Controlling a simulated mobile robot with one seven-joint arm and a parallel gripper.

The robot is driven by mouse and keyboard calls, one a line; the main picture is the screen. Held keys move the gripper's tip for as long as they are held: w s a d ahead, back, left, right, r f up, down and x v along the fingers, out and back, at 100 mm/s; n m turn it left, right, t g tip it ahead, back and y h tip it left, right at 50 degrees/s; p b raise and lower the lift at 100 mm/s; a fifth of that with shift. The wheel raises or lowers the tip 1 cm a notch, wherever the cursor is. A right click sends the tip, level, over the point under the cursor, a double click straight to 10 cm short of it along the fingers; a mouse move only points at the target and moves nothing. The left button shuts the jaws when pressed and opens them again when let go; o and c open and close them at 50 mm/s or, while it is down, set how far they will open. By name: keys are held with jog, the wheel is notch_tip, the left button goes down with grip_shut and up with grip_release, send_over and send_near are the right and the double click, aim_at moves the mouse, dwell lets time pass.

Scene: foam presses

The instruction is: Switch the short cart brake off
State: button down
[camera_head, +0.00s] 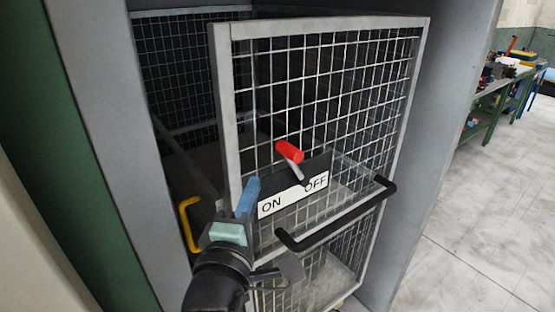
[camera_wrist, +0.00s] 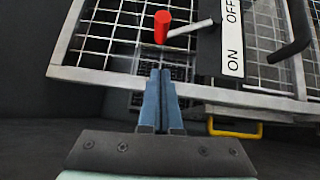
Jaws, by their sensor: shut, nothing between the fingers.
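The short cart's brake shows in the head view as a lever with a red grip (camera_head: 289,151) on a grey arm, pivoting at a plate (camera_head: 293,193) marked ON at left and OFF at right. The lever sticks up from the plate, between the labels. In the wrist view the red grip (camera_wrist: 161,27) is ahead of my fingers, with the plate (camera_wrist: 232,40) to its right. My gripper (camera_head: 252,184) has its blue fingers together and empty. It is beside the plate's ON end, below and left of the red grip. In the wrist view the fingertips (camera_wrist: 161,74) are apart from the grip.
The mesh cart (camera_head: 222,80) stands in a grey bay with side walls close by. A black handle (camera_head: 340,222) juts out below the plate. A yellow handle (camera_head: 187,226) is left of my gripper. A cluttered green workbench (camera_head: 490,100) stands at far right beside open floor.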

aim_at(281, 152)
jog(key=w+d+p, duration=0.1)
jog(key=w, duration=0.1)
jog(key=w+d, duration=0.1)
jog(key=w, duration=0.1)
jog(key=w+d+p, duration=0.1)
jog(key=w, duration=0.1)
jog(key=shift+w+d+r+p, duration=0.2)
jog(key=shift+w+r+p, duration=0.15)
jog(key=shift+w, duration=0.05)
jog(key=shift+w+d+f, duration=0.1)
jog(key=shift+w+d, duration=0.15)
jog(key=shift+d, duration=0.1)
